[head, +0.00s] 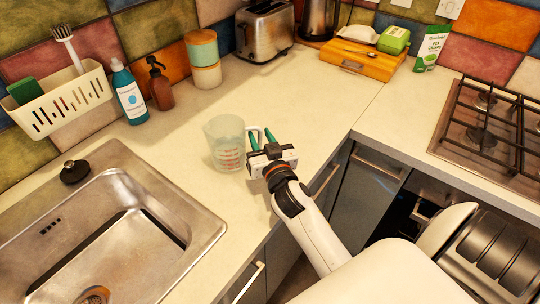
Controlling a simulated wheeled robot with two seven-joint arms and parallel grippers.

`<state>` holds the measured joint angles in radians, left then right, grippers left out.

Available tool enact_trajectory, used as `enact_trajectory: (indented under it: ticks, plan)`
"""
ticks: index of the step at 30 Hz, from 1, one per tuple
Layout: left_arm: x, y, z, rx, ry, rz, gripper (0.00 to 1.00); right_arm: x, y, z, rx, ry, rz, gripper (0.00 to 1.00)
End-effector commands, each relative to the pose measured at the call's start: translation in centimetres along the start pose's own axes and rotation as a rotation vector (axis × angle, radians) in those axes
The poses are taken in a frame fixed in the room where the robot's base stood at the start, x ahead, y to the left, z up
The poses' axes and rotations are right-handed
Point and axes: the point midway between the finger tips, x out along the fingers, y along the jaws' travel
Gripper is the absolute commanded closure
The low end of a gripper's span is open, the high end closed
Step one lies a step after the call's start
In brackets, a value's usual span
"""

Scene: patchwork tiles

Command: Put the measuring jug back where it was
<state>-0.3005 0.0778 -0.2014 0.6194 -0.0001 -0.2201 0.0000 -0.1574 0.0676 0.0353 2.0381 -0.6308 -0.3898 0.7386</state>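The measuring jug (225,145) is clear plastic with red markings. It stands upright on the pale worktop, right of the sink, with its handle on its right side. My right gripper (261,134) is at the handle side of the jug. Its two green fingertips are spread apart, with a gap between them. The handle's outer edge shows at or between the fingers; I cannot tell whether they touch it. My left gripper is not in view.
The steel sink (120,175) is at left. A wooden box (355,62) and gas hob (490,125) are at right. The worktop (310,90) behind the jug is clear.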

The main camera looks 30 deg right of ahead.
Motion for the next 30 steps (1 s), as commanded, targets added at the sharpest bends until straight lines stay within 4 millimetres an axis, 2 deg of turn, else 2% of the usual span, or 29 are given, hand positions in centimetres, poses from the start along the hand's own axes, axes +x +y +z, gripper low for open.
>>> enact_trajectory:
  ticks: [1, 6, 12, 18, 30]
  plan:
    - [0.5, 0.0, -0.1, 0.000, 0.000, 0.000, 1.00, -1.3, 0.0, -0.4, 0.003, 0.003, 0.000, 0.68]
    - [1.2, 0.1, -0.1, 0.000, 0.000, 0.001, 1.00, -5.1, 0.0, -0.4, 0.003, 0.004, -0.001, 0.68]
    - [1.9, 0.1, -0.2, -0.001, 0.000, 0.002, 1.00, -8.2, 0.0, -0.3, 0.002, 0.002, -0.001, 0.68]
    - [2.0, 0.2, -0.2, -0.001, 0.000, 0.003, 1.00, -9.3, 0.0, 0.0, 0.001, 0.000, -0.001, 0.68]
    - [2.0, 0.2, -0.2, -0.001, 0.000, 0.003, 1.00, -9.3, 0.0, 0.0, 0.001, 0.000, -0.001, 0.68]
